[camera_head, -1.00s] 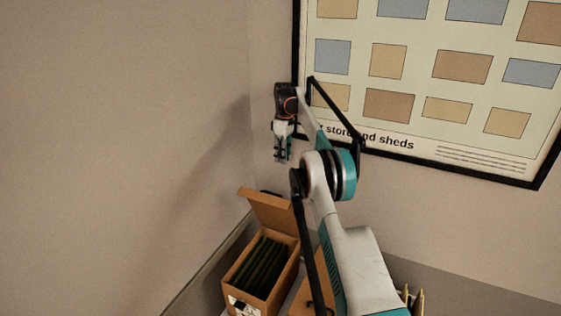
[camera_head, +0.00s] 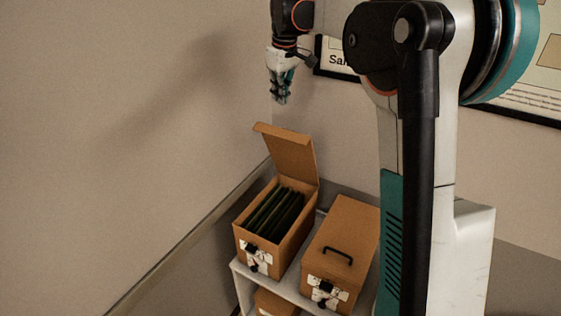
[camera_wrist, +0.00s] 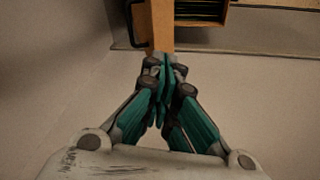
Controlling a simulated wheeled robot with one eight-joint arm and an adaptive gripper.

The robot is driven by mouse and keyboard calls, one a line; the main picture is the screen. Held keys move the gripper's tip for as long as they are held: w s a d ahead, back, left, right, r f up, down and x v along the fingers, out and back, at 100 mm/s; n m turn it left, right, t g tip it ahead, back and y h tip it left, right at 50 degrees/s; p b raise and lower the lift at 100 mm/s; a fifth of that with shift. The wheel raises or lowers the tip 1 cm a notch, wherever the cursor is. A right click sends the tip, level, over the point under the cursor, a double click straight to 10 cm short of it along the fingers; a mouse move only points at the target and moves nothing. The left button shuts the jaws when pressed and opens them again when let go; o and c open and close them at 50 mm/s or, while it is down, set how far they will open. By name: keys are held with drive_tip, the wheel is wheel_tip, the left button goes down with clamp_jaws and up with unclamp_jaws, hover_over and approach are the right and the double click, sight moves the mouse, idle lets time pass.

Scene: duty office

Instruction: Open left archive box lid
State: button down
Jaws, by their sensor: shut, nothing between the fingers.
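The left archive box (camera_head: 277,245) is brown and stands on a shelf. Its lid (camera_head: 287,150) is raised, standing up and tilted at the box's far end. Dark green folders (camera_head: 275,212) show inside. My gripper (camera_head: 281,102) points down in the air above the raised lid, apart from it. In the wrist view my gripper (camera_wrist: 165,62) has its teal fingers together with nothing between them. Beyond the fingertips a brown panel (camera_wrist: 161,25), which looks like the lid, and part of the open box show at the top.
A second brown archive box (camera_head: 345,235) with a closed lid and black handle stands to the right on the shelf (camera_head: 285,287). Another box (camera_head: 275,303) is below. Walls meet in a corner behind. A wall poster (camera_head: 335,60) is partly hidden by my arm.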

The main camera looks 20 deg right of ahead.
drive_tip(key=s+a+f+m+t+b, duration=0.1)
drive_tip(key=s+a+f+b, duration=0.3)
drive_tip(key=s, duration=0.4)
drive_tip(key=s+a+f+m+t+b, duration=0.1)
drive_tip(key=s+a+f+b, duration=0.3)
drive_tip(key=s, duration=0.3)
drive_tip(key=s+a+f+t+b, duration=0.1)
drive_tip(key=s+a+f+b, duration=0.1)
drive_tip(key=s+f+b, duration=0.35)
drive_tip(key=s+f+t+b, duration=0.3)
drive_tip(key=s+f+b, duration=0.25)
drive_tip(key=f, duration=0.65)
drive_tip(key=w+d+r+n+t+b, duration=0.1)
drive_tip(key=w+d+n+t, duration=0.2)
drive_tip(key=w+n, duration=0.3)
drive_tip(key=w+d+r+n+t+h+b, duration=0.1)
drive_tip(key=w+d+n+t, duration=0.3)
drive_tip(key=w, duration=0.8)
drive_tip(key=w+d+r+n+t+h+b, duration=0.1)
drive_tip(key=w+d+r+n+t+b, duration=0.1)
drive_tip(key=w+n+t, duration=0.3)
drive_tip(key=shift+w+d+r+n+t+b, duration=0.4)
drive_tip(key=shift+w+d+n, duration=0.4)
drive_tip(key=shift+w+n, duration=1)
